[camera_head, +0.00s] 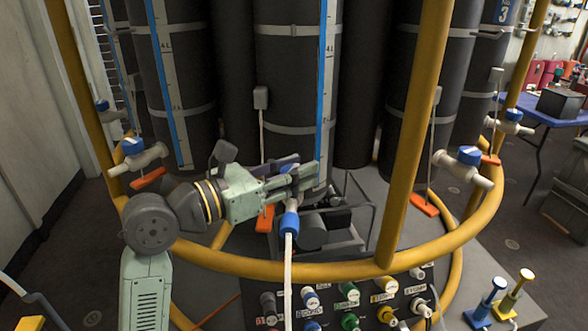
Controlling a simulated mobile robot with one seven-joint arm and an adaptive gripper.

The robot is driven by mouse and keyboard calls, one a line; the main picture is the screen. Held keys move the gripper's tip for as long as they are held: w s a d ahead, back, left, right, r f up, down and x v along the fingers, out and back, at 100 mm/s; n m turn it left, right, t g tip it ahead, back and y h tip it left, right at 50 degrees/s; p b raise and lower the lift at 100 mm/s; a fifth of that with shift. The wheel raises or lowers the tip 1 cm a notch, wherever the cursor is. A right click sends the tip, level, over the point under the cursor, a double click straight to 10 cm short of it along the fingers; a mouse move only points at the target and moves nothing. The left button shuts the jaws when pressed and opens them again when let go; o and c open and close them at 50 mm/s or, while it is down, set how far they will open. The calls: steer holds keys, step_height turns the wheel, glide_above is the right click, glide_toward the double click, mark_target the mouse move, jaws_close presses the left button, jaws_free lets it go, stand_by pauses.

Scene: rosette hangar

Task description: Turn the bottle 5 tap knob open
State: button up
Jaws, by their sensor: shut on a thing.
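My arm reaches in from the lower left over the yellow rail. My gripper (308,178) is shut on the tap knob at the middle bottle (285,75), a tall dark cylinder with a blue-edged scale strip. The fingers hide the knob, so its angle cannot be told. A blue fitting (290,222) with a white hose (288,270) hangs just below the fingers. No number is readable on this bottle. Other taps with blue knobs show at the left (133,146) and at the right (470,155), apart from my gripper.
The yellow rail (440,245) curves around the bottles, with a thick upright (412,140) right of my gripper. A panel of coloured connectors (350,293) stands below. Orange tags (424,205) hang near the taps. A blue table (545,110) stands far right.

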steer(key=shift+c, duration=0.6)
steer(key=shift+f+n+t+y+b, duration=0.3)
steer(key=shift+n+t+y+b, duration=0.15)
steer(key=shift+b, duration=0.75)
steer(key=shift+r+n+t+y+b, duration=0.35)
steer(key=shift+t+y+b, duration=0.1)
steer(key=shift+t+b, duration=0.15)
steer(key=o, duration=1.2)
